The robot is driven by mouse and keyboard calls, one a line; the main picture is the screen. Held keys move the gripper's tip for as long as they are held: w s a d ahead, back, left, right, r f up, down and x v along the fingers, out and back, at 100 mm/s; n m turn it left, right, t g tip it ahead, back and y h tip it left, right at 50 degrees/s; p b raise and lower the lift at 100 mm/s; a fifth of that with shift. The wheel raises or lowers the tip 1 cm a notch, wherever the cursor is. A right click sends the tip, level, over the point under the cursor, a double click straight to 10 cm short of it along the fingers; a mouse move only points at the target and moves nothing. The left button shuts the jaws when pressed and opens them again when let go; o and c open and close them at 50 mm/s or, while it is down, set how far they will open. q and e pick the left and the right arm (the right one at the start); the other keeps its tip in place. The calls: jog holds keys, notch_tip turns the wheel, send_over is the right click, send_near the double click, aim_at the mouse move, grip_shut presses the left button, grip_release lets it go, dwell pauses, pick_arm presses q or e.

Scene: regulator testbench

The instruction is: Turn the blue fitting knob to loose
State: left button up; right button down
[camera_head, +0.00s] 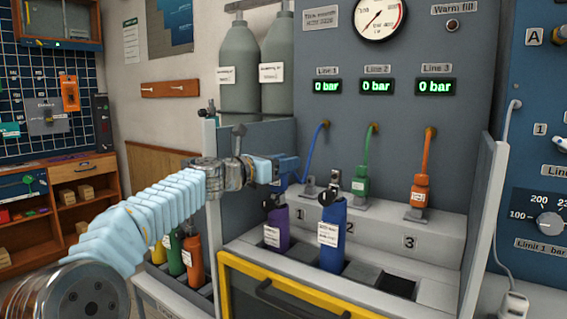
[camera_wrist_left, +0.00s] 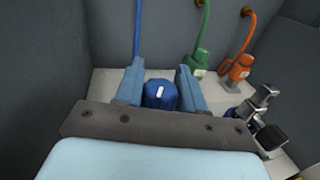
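The blue fitting knob (camera_wrist_left: 160,96) with a white mark on top sits at the lower end of a blue hose (camera_wrist_left: 137,35) in the left wrist view. My left gripper (camera_wrist_left: 161,80) is open, one finger on each side of the knob; narrow gaps seem to show, and contact cannot be made out. In the head view my left gripper (camera_head: 287,169) is at the blue hose (camera_head: 315,148) under Line 1 and largely hides the fitting. The white mark points roughly up in the wrist view. My right gripper is not in view.
Green (camera_head: 361,183) and orange (camera_head: 420,190) fittings hang to the right. Below stand a purple bottle (camera_head: 276,232) and a blue bottle (camera_head: 331,240), close under my gripper. The slot at 3 (camera_head: 398,286) is empty. Side panels bound the bench. All three line displays read 0 bar.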

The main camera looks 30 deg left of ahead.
pick_arm(q)
jog(key=c, duration=0.5)
jog(key=shift+n+y, duration=0.3)
jog(key=shift+y, duration=0.2)
jog(key=shift+n+t+y, duration=0.3)
jog(key=shift+n+y, duration=0.2)
jog(key=shift+y, duration=0.2)
jog(key=n+y, duration=0.1)
jog(key=y, duration=0.1)
jog(key=n+y, duration=0.2)
jog(key=shift+a+r+y+p, duration=0.1)
jog(key=shift+a+y+p, duration=0.05)
jog(key=shift+y+p, duration=0.2)
jog(key=shift+a+n+y, duration=0.25)
jog(key=shift+n+y, duration=0.75)
jog(key=shift+y, duration=0.55)
jog(key=o, duration=1)
